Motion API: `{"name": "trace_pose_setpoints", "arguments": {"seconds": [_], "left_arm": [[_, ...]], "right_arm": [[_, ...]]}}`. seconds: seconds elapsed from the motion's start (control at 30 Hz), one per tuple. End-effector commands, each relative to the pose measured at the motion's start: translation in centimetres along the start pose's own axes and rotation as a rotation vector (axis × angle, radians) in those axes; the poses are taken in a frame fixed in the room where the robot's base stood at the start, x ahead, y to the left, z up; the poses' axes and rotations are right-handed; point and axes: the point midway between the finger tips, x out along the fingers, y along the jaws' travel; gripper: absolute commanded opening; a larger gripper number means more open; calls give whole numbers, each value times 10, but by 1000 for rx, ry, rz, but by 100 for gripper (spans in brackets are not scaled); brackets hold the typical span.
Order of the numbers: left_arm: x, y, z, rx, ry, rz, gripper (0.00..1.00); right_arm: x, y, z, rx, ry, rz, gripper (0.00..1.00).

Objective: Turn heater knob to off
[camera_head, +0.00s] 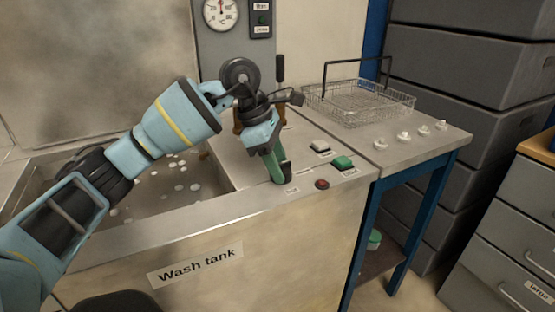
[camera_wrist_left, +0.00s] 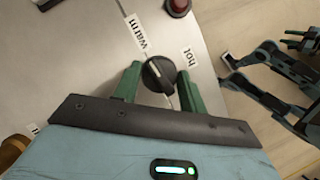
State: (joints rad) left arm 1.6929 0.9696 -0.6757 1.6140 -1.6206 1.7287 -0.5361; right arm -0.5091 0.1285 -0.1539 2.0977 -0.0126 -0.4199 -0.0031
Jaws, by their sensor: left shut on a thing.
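The heater knob (camera_wrist_left: 158,75) is a round black dial with a light pointer line. In the left wrist view it sits between the green fingers of my left gripper (camera_wrist_left: 160,86), which is shut on it. A "warm" label (camera_wrist_left: 137,33) is above left of the knob and a "hot" label (camera_wrist_left: 190,57) above right. The exact pointer setting is hard to tell.
A red button (camera_head: 322,184), green button (camera_head: 343,162) and white switch (camera_head: 320,146) lie right of the gripper. A wire basket (camera_head: 360,103) and white valve knobs (camera_head: 404,137) are on the side table. The wash tank (camera_head: 222,222) is at left; a gauge (camera_head: 220,14) hangs behind.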

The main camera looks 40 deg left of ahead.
Motion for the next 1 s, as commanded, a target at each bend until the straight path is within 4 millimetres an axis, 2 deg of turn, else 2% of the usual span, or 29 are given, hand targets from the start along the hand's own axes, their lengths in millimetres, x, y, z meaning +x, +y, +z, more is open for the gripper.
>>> {"name": "trace_pose_setpoints", "arguments": {"seconds": [0.7,1.0], "left_arm": [[-4,-4,4,-597,-4,251,19],[-3,-5,5,-861,-5,360,19]], "right_arm": [[-47,-11,-23,32,14,-3,36],[-58,-11,-33,29,21,-1,36]]}}
